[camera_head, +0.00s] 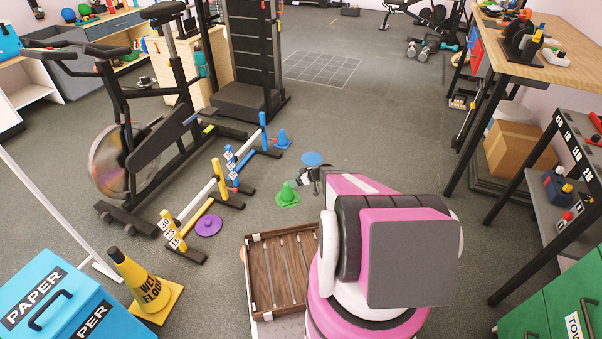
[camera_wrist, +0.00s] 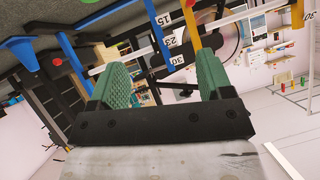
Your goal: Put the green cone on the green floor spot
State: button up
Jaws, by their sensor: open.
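The green cone (camera_head: 287,190) stands upright on the floor in the head view, left of my gripper (camera_head: 307,175). A flat green patch (camera_head: 291,203) lies right under the cone; it looks like the green floor spot, though I cannot fully tell it from the cone's base. My gripper's green pads show in the wrist view (camera_wrist: 164,68), wide apart with nothing held between them. The gripper is apart from the cone, a little to its right. The green cone is not seen in the wrist view.
A blue disc (camera_head: 312,159) lies just beyond my gripper, and a blue cone (camera_head: 282,139) stands farther back. Low hurdles (camera_head: 205,196), a purple floor spot (camera_head: 208,226) and an exercise bike (camera_head: 130,150) are left. A wooden crate (camera_head: 251,285) is nearer.

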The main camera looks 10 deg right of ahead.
jog(key=s+a+r+m+g+h, duration=0.1)
jog(key=s+r+m+h, duration=0.4)
jog(key=s+r, duration=0.9)
jog(key=s+a+r+m+g+h, duration=0.2)
jog(key=s+r+m+g+h, duration=0.2)
jog(key=s+r, duration=0.9)
notch_tip(320, 180, up, 6)
jog(key=shift+s+a+m+h, duration=0.15)
jog(key=shift+s+m+h, duration=0.3)
jog(key=shift+h, duration=0.35)
